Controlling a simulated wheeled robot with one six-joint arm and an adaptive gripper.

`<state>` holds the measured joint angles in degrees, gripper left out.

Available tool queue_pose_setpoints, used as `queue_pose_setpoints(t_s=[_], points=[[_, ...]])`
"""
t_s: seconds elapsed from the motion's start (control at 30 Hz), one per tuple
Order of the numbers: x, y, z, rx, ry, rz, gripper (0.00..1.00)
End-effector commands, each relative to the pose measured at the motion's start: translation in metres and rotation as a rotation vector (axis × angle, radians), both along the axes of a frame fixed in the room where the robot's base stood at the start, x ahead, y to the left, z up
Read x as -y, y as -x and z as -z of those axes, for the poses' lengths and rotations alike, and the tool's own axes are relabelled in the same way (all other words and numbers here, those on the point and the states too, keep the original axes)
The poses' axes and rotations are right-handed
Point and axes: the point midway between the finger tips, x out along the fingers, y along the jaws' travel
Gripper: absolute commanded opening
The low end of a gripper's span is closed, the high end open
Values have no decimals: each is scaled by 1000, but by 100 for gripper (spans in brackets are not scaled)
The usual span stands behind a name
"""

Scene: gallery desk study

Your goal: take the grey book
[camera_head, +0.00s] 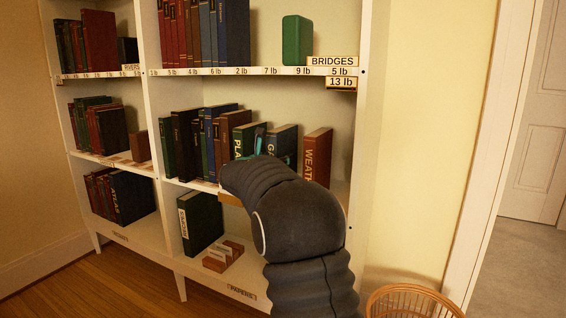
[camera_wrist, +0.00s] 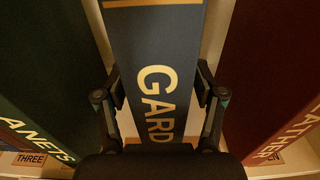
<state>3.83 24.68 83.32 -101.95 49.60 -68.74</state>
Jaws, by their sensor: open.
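A slate grey-blue book with gold letters reading GARD (camera_wrist: 158,60) stands upright in the middle of the wrist view. In the head view it shows on the middle shelf as the book lettered GA (camera_head: 284,138), partly hidden by my arm. My gripper (camera_wrist: 160,90) is open, with one finger on each side of the book's spine. I cannot tell whether the fingers touch it. In the head view the gripper (camera_head: 259,142) is mostly hidden by my arm, with only teal and dark bits showing.
The green PLANETS book (camera_wrist: 35,80) stands to the left and the red WEATHER book (camera_wrist: 270,70) to the right, with narrow gaps between. The white bookcase (camera_head: 364,120) holds several other books. A wicker basket (camera_head: 415,300) stands on the floor at lower right.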

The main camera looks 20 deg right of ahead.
Motion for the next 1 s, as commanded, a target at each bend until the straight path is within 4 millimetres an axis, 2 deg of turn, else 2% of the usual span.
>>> queue_pose_setpoints(t_s=[0.17, 0.43, 0.7, 1.0], points=[[14, -11, 0, 1, -1, -1, 69], [15, -13, 1, 1, -1, -1, 69], [15, -12, 1, 1, -1, -1, 1], [15, -12, -2, 5, 1, -1, 0]])
